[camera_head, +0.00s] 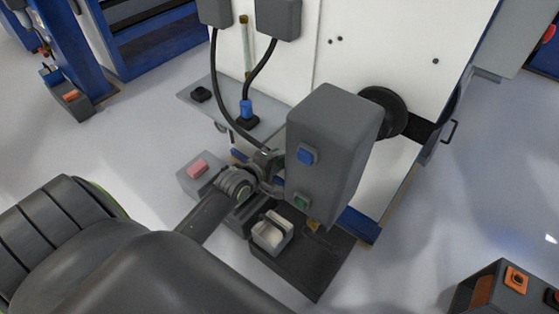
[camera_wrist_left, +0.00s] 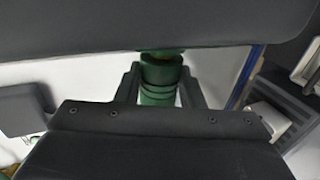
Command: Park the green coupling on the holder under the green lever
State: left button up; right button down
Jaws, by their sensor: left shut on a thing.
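The green coupling (camera_wrist_left: 160,78) sits between the two fingers of my left gripper (camera_wrist_left: 160,90) in the left wrist view. The fingers are shut on it. In the head view my left gripper (camera_head: 268,163) is at the left side of a grey box, and only a little of the coupling shows there. A black hose runs down to it. An empty black holder (camera_head: 200,94) is on the left of a grey shelf, apart from the gripper. A green part (camera_head: 302,200) and a blue part (camera_head: 307,153) are on the grey box; I cannot tell whether the green one is the lever.
The blue coupling (camera_head: 246,107) stands on a black holder (camera_head: 247,121) on the grey shelf (camera_head: 222,108), with its own hose. The tall grey box (camera_head: 328,150) is close to the right of my gripper. A pink-topped block (camera_head: 198,168) and a small open bin (camera_head: 272,232) are nearby.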

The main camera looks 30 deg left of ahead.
pick_arm(q)
jog(key=shift+a, duration=0.65)
jog(key=shift+w+a, duration=0.15)
jog(key=shift+a, duration=0.95)
pick_arm(e)
jog(key=shift+s+d+r, duration=0.15)
jog(key=shift+s+d, duration=0.1)
jog(key=shift+s, duration=0.1)
pick_arm(q)
jog(key=shift+a, duration=0.65)
pick_arm(e)
jog(key=shift+w+a, duration=0.3)
jog(key=shift+w, duration=0.35)
jog(key=shift+d, duration=0.2)
